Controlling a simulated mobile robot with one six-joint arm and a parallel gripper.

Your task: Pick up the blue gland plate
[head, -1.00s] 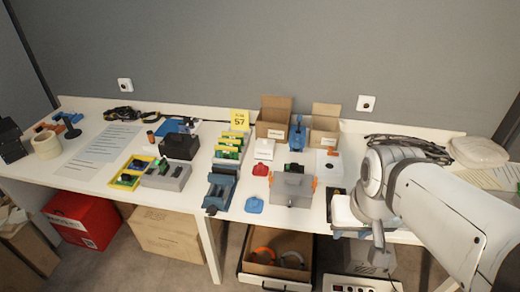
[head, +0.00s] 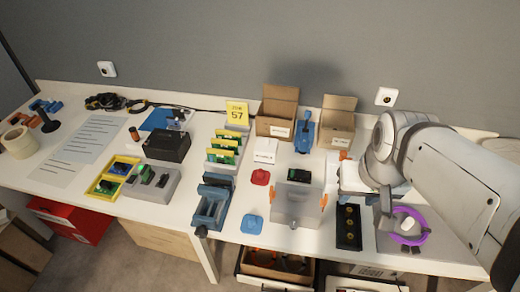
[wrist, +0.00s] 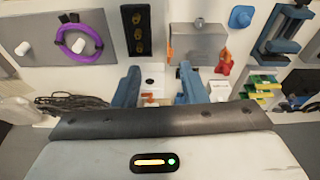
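The blue gland plate (head: 252,224) is a small flat blue piece with a raised knob, lying near the table's front edge in the head view. It also shows at the top of the wrist view (wrist: 241,16). A similar red piece (head: 260,177) lies just behind it. My gripper (wrist: 160,82) is open and empty in the wrist view, its two blue fingers spread apart, with a white block visible between them. It is well away from the blue plate, to its right in the head view, where my arm mostly hides it.
A grey box with orange clips (head: 298,206) stands right of the blue plate, and a blue vise (head: 211,205) stands to its left. A black tray (head: 348,226) and a purple ring (head: 425,234) lie farther right. Open cartons (head: 277,108) stand at the back.

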